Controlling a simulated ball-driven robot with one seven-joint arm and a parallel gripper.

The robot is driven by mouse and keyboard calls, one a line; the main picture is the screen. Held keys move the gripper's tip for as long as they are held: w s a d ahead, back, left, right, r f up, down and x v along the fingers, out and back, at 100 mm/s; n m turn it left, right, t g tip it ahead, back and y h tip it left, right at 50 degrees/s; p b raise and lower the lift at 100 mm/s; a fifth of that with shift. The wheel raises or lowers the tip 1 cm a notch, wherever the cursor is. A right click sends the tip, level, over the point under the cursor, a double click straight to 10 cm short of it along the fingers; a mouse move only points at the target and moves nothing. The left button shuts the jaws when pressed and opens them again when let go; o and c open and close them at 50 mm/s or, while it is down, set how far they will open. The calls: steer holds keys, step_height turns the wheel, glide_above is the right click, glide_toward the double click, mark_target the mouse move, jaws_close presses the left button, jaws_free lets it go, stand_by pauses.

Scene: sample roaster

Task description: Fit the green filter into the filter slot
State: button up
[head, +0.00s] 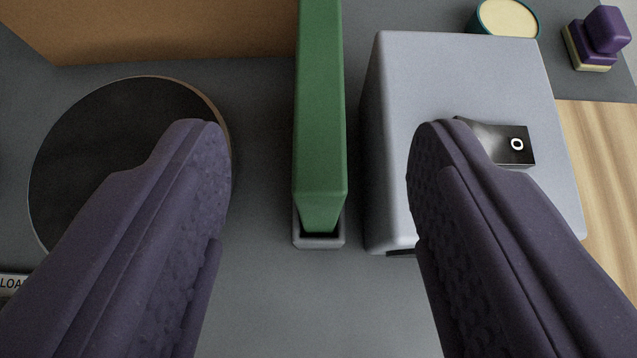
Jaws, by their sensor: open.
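The green filter (320,110) is a tall flat green block in the middle of the head view. Its lower end sits inside the grey rimmed filter slot (319,243), whose near end shows just below it; the rest of the slot is hidden under the filter. How deep the filter sits cannot be told. My gripper (318,145) is open, with one dark purple finger on each side of the filter. Both fingers are apart from it, with a clear gap on the left and on the right.
A grey box (460,75) with a dark label marked 0 stands close right of the filter, partly behind my right finger. A dark round disc (95,150) lies left. A brown block (170,30), a round cream-filled container (507,18) and a purple stacked object (598,38) are farther back.

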steer(key=shift+s+r, duration=0.3)
steer(key=shift+s, duration=0.2)
steer(key=w+r+t, duration=0.1)
steer(key=w+r, duration=0.1)
steer(key=r, duration=1.3)
steer(key=w+r+t, duration=0.2)
steer(key=r, duration=1.4)
steer(key=s+r, duration=0.5)
steer(key=r, duration=0.5)
steer(key=s+r+t, duration=0.1)
steer(key=s+r, duration=0.5)
steer(key=r, duration=0.4)
steer(key=shift+s, duration=0.25)
